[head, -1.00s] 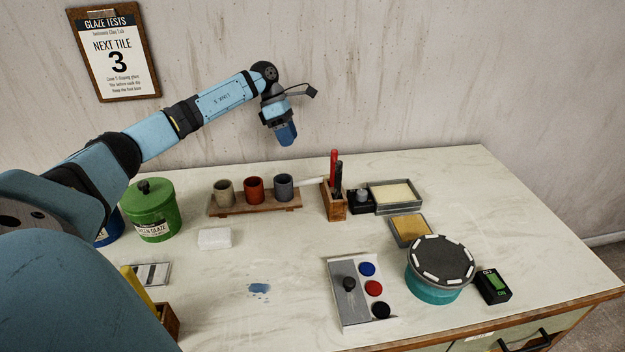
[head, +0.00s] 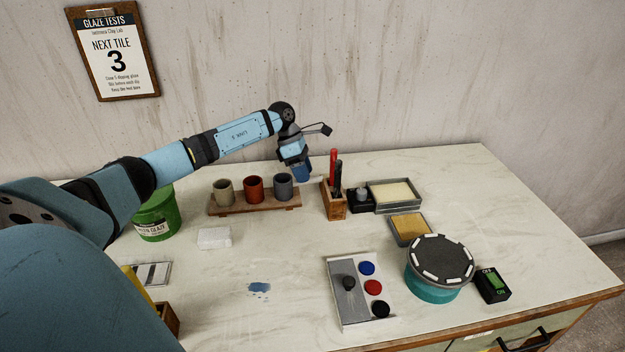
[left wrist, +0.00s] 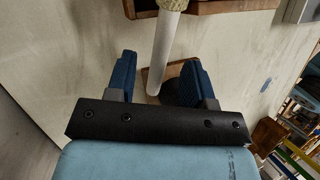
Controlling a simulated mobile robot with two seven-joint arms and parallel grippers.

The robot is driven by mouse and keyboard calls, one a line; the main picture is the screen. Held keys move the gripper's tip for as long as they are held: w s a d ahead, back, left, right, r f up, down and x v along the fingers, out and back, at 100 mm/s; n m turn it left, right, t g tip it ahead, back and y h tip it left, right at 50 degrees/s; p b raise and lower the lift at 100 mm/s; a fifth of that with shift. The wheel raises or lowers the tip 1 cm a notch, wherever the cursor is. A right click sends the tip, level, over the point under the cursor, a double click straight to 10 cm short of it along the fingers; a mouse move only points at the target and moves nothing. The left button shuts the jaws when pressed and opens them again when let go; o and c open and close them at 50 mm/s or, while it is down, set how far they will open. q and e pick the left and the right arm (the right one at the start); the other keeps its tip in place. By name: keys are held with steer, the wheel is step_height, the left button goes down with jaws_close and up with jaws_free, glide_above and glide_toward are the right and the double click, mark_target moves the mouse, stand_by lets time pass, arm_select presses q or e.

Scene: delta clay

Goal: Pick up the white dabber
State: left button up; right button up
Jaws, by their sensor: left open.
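The white dabber (left wrist: 165,50) shows in the left wrist view as a white stick with a tan textured head at the top edge. Its bare end reaches down between my left gripper's two blue fingers (left wrist: 157,80), which are apart with a gap on each side of the stick. In the head view my left gripper (head: 302,174) hangs between the grey cup (head: 284,187) and the wooden pen holder (head: 335,206). I cannot make out the dabber there. My right gripper is not in view.
The wooden cup rack (head: 254,205) is just left of the gripper. Red and black pens (head: 333,165) stand up in the holder. A grey tray (head: 394,197), a yellow tray (head: 410,230) and a turntable (head: 440,261) stand to the right. The table's middle is mostly clear.

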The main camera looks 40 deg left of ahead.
arm_select(q)
steer(key=x, duration=0.2)
steer(key=shift+d+f, duration=0.15)
steer(key=shift+f, duration=0.15)
jaws_close()
steer(key=shift+r, duration=0.1)
